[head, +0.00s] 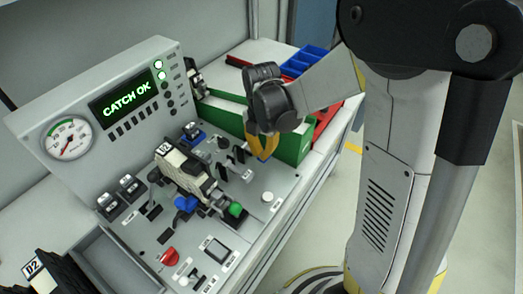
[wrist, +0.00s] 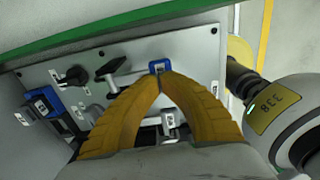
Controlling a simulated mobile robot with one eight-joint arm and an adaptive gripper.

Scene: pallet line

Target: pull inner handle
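My gripper (head: 264,154) hangs over the back right part of the grey panel in the head view. In the wrist view its yellow fingers (wrist: 160,80) converge and their tips meet at a small blue-framed piece (wrist: 159,66). I cannot tell whether anything is pinched between the tips. A black lever handle (wrist: 113,66) lies just left of the tips, with a light bar running toward the blue piece. A black knob (wrist: 75,75) is further left. No label marks which one is the inner handle. In the head view, dark levers (head: 238,153) stand just left of my gripper.
A fixture holding a block marked D2 (head: 180,160) stands mid-panel, with a green knob (head: 235,210) in front. The display (head: 126,103) reads CATCH OK. Green (head: 295,146) and blue (head: 304,60) bins stand behind. A green edge (wrist: 100,38) runs close beyond the fingers.

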